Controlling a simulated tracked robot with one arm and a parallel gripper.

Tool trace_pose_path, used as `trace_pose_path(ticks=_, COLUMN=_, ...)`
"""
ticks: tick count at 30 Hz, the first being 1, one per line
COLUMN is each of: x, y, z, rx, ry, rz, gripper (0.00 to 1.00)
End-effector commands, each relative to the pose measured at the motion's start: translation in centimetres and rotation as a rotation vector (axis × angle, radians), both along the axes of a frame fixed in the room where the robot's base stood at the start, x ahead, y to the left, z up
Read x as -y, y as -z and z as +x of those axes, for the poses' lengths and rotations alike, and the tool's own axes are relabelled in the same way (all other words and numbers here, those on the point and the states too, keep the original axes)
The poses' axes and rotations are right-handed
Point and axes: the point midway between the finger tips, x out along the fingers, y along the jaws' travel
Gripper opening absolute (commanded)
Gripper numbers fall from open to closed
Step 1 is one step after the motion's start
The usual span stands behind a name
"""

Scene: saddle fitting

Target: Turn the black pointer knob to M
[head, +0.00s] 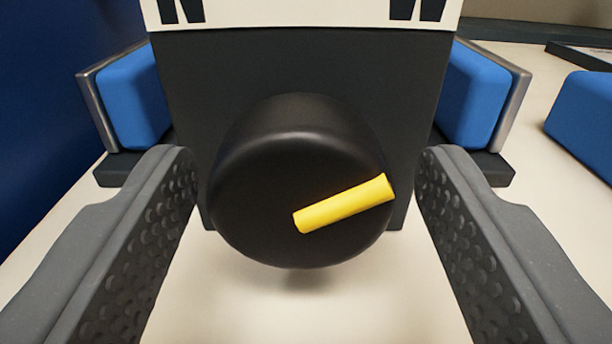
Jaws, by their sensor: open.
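The black pointer knob (265,205) sits on the front of a dark box (190,70), in the middle of the head view. A yellow pointer bar (345,203) on its face points to the right and slightly up. My gripper (305,175) is open, with one grey finger on each side of the knob. Gaps show between the fingers and the knob, so it appears untouched. A white plate (300,14) above the knob carries black letters cut off by the top edge. I cannot tell which letter is M.
Blue padded blocks with metal plates stand left (133,98) and right (472,92) of the box. Another blue block (585,110) is at the far right. A dark blue wall (40,90) is at the left. The pale surface (300,310) below the knob is clear.

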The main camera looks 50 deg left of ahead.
Motion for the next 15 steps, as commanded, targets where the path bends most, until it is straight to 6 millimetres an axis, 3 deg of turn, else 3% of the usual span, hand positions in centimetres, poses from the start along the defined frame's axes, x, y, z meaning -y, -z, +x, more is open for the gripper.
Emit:
trace_pose_path(ticks=3, x=0.00, y=0.00, z=-0.01, rx=0.000, ry=0.000, rz=0.000, gripper=0.58)
trace_pose_path(ticks=7, x=0.01, y=-0.01, z=-0.01, rx=0.000, ry=0.000, rz=0.000, gripper=0.22)
trace_pose_path(ticks=8, x=0.01, y=-0.01, z=0.00, rx=0.000, ry=0.000, rz=0.000, gripper=0.17)
trace_pose_path(ticks=15, x=-0.20, y=-0.02, z=0.02, rx=0.008, ry=-0.001, rz=-0.004, gripper=0.17)
